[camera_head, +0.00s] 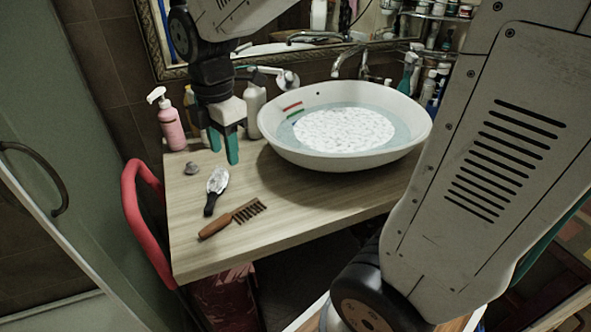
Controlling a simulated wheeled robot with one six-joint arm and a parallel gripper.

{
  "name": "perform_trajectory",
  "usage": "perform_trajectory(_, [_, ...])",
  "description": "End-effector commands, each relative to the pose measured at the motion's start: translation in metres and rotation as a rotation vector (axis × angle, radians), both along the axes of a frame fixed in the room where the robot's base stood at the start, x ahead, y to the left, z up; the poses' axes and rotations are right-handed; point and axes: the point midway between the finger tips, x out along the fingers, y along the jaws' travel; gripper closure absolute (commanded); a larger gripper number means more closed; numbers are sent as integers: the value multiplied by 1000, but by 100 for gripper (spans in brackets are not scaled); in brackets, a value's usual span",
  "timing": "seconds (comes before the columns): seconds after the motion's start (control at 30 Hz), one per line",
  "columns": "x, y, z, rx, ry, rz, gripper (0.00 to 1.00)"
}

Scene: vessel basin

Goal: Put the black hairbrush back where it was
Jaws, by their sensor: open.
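The black hairbrush (214,189) lies on the wooden counter, left of the basin. Its dark handle points toward the front and its pale, speckled head toward the back. My gripper (223,153) has two teal fingers pointing down, spread apart with nothing between them. It is a little behind the hairbrush in the picture, apart from it. I cannot tell exactly how high the fingertips are above the counter.
A brown-handled comb (232,218) lies just in front of the hairbrush. A small grey object (191,168) lies to its left. A pink pump bottle (170,121) stands behind. A white basin (345,153) with water is on the right. The counter's front left is clear.

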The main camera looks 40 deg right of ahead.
Motion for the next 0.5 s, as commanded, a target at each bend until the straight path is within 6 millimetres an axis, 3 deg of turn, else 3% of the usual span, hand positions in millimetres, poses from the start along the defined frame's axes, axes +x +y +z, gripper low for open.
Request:
perform_trajectory(0.1, [-48, -13, 21, 21, -26, -397, 59])
perform_trajectory(0.3, [-123, -28, 33, 70, -50, -1067, 59])
perform_trajectory(0.5, [-171, -34, 30, 113, -59, -1526, 59])
